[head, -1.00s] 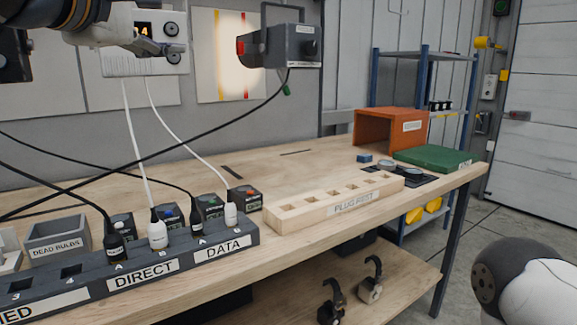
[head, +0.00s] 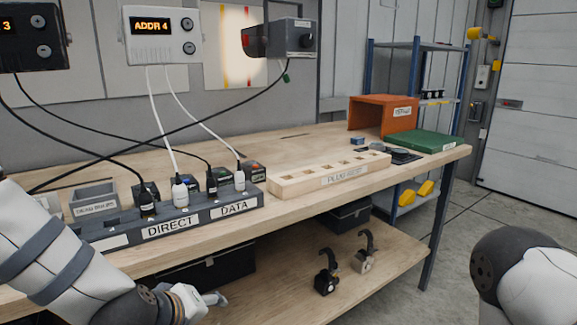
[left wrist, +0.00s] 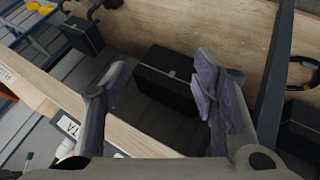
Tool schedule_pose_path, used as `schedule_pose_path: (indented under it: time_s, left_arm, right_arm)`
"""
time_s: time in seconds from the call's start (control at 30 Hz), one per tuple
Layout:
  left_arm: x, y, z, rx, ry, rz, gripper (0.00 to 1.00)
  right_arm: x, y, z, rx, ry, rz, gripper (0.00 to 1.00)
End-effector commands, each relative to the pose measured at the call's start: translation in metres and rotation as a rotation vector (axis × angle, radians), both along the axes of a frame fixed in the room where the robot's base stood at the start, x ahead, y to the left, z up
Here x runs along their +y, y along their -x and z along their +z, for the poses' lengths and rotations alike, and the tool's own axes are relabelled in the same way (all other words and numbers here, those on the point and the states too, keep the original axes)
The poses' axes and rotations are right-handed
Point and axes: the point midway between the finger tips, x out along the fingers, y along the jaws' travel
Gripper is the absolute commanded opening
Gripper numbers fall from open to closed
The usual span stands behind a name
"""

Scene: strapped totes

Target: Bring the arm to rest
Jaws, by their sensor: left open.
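My left arm (head: 60,250) comes in from the lower left of the head view. It hangs low in front of the workbench. My left gripper (head: 208,300) is beside the bench's front edge, at about the height of the lower shelf. In the left wrist view its two fingers (left wrist: 163,75) are spread with nothing between them. A black box (left wrist: 168,80) shows beyond the fingers, apart from them. Part of my right arm (head: 525,280) shows at the lower right; its gripper is outside the head view.
The workbench (head: 300,212) carries a dark socket strip (head: 200,218) with plugged cables, a wooden slotted block (head: 330,178), an orange bin (head: 383,117) and a green case (head: 420,141). A white "ADDR 4" unit (head: 162,48) is on the wall.

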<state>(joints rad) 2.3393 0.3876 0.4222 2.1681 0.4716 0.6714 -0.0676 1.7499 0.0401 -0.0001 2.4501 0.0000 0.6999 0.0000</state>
Motion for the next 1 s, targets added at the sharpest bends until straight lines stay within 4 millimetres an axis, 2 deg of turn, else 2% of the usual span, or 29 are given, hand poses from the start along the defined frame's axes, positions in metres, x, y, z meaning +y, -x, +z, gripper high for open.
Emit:
schedule_pose_path:
  time_s: [0.03,0.07,0.1,0.17,0.23,0.3,0.4,0.5,0.63,1.0]
  left_arm:
    - [0.003,0.029,-0.037,0.077,-0.051,-0.052,0.53]
    - [0.006,0.047,-0.056,0.120,-0.079,-0.085,0.53]
    - [0.010,0.073,-0.081,0.180,-0.115,-0.130,0.53]
    - [0.017,0.114,-0.114,0.271,-0.164,-0.203,0.53]
    - [0.026,0.167,-0.145,0.379,-0.213,-0.294,0.53]
    - [0.037,0.220,-0.168,0.487,-0.251,-0.384,0.53]
    - [0.051,0.286,-0.185,0.620,-0.285,-0.501,0.53]
    - [0.062,0.331,-0.190,0.710,-0.301,-0.581,0.53]
    - [0.068,0.356,-0.190,0.761,-0.305,-0.627,0.53]
    - [0.068,0.357,-0.190,0.763,-0.305,-0.627,0.53]
  right_arm:
    - [0.000,0.000,0.000,0.000,0.000,0.000,0.40]
    - [0.000,0.000,0.000,0.000,0.000,0.000,0.40]
    - [0.000,0.000,0.000,-0.001,0.000,0.000,0.40]
    - [0.000,0.000,0.000,0.000,0.000,0.000,0.40]
    - [0.000,0.000,0.000,0.000,0.000,0.000,0.40]
    - [0.000,0.000,0.000,0.000,0.000,0.000,0.40]
    - [0.000,0.000,0.000,-0.001,0.000,0.000,0.40]
    - [0.000,0.000,0.000,-0.001,0.000,0.000,0.40]
    - [0.000,0.000,0.000,-0.001,0.000,0.000,0.40]
    - [0.000,0.000,0.000,0.000,0.000,0.000,0.40]
